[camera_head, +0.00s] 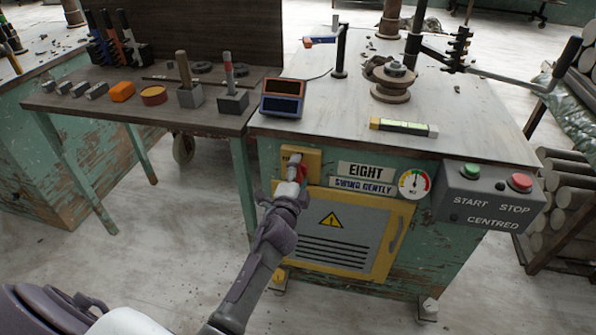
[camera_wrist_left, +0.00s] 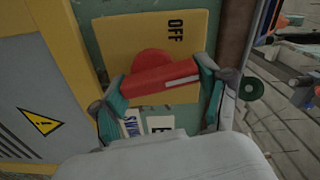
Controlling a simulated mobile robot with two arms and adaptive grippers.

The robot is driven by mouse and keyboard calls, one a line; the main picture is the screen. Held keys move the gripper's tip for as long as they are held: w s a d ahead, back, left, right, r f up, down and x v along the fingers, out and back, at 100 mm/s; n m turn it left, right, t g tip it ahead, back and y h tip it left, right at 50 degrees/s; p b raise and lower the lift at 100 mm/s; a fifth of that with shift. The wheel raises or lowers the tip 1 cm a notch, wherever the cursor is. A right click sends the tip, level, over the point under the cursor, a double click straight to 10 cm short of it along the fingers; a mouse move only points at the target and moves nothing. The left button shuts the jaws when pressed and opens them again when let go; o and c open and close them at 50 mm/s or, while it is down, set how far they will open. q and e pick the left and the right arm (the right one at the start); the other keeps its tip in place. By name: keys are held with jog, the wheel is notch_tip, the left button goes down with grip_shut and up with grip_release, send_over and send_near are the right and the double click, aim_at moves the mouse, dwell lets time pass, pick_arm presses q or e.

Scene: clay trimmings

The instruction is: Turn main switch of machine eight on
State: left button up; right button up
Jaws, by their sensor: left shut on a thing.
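The main switch has a red handle (camera_wrist_left: 160,80) with a white mark near one end, on a yellow plate (camera_head: 309,152) left of the EIGHT label (camera_head: 366,170). The plate also shows in the left wrist view (camera_wrist_left: 128,32), with the word OFF readable. My left gripper (camera_head: 299,172) is at the switch, and in the left wrist view its fingers (camera_wrist_left: 160,92) close on the handle's two ends. The handle lies nearly level there, its marked end slightly raised and off the OFF word. In the head view the gripper hides most of the handle. My right gripper is not in view.
A yellow-framed hatch (camera_head: 347,238) with a warning sign is below. A gauge (camera_head: 413,184) and a grey box (camera_head: 488,198) with green START and red STOP buttons are to the right. A small tool table (camera_head: 62,103) stands left; the floor before the machine is free.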

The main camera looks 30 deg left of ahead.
pick_arm(q)
jog(key=shift+d+f+m, duration=0.1)
jog(key=shift+d+m, duration=0.05)
jog(key=shift+m, duration=1.15)
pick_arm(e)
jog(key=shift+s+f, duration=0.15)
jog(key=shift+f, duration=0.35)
pick_arm(q)
jog(key=o, duration=1.2)
jog(key=shift+c, duration=0.2)
jog(key=v, duration=1.2)
